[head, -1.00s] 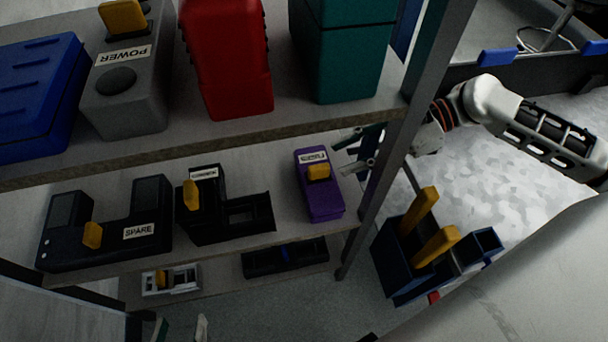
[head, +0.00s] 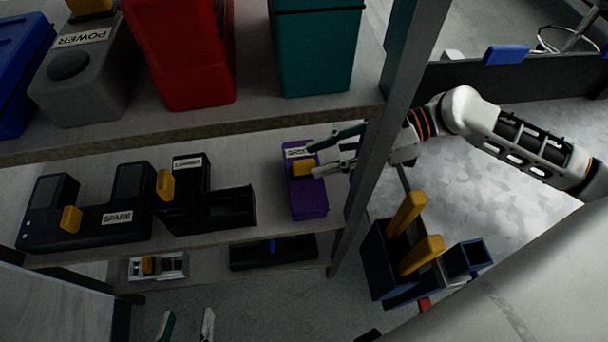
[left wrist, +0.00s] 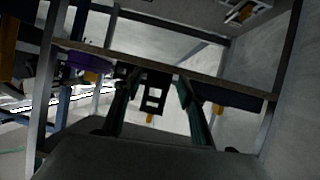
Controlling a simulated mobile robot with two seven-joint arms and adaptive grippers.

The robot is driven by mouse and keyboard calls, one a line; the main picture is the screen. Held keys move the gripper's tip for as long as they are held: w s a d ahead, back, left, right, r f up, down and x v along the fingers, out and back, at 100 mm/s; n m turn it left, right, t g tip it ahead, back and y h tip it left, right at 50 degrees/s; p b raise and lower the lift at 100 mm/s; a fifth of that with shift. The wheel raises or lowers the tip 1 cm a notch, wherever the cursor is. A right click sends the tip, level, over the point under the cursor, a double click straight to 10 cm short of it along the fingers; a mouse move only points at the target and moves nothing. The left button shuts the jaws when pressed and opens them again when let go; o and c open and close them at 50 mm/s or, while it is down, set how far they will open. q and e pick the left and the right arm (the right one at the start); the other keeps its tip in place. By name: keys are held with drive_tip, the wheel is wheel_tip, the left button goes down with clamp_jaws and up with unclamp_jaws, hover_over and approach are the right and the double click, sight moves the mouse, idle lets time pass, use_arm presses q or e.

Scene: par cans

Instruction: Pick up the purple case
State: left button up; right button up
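The purple case (head: 306,195) stands on the middle shelf near its right end, with a yellow handle (head: 302,168) and a white label. It also shows in the left wrist view (left wrist: 86,61) at upper left. My right gripper (head: 314,160) reaches in past the shelf post from the right. Its fingers are apart, with the tips close to the yellow handle; I cannot tell whether they touch it. My left gripper (head: 187,322) is low in the head view, below the shelves and away from the case. Its fingers are apart and empty, also in the left wrist view (left wrist: 154,82).
A metal shelf post (head: 385,130) stands beside my right forearm. A black case (head: 205,195) is left of the purple one. A red case (head: 185,55) and a teal case (head: 318,45) are above. A blue holder with yellow handles (head: 390,262) is at lower right.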

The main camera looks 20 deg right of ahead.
sight(308, 161)
drive_tip(key=x, duration=0.4)
drive_tip(key=shift+w+a, duration=0.1)
drive_tip(key=shift+c, duration=0.4)
clamp_jaws()
